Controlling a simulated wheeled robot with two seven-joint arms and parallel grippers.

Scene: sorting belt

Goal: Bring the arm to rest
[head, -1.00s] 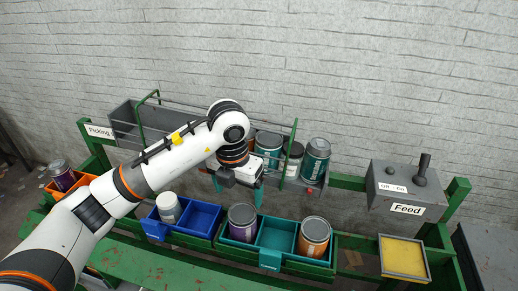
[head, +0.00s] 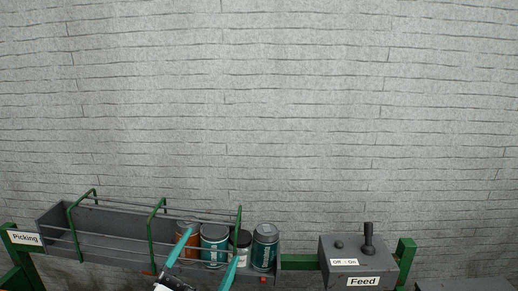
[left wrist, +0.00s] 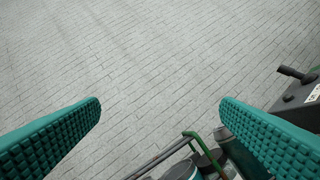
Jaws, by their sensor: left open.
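My left gripper (head: 211,246) is at the bottom of the head view, in front of the grey rack. Its two teal fingers point up and away from me, and most of the arm is below the picture. In the left wrist view the ribbed fingers (left wrist: 160,102) stand wide apart with nothing between them but the distant brick wall. The gripper is open and empty. My right gripper shows in neither view.
The grey rack (head: 105,243) with green hoops and thin rails holds several cans at its right end, including a teal can (head: 265,247). The Feed box (head: 343,262) with its dark lever (head: 368,240) stands to the right. The space above the rack is clear.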

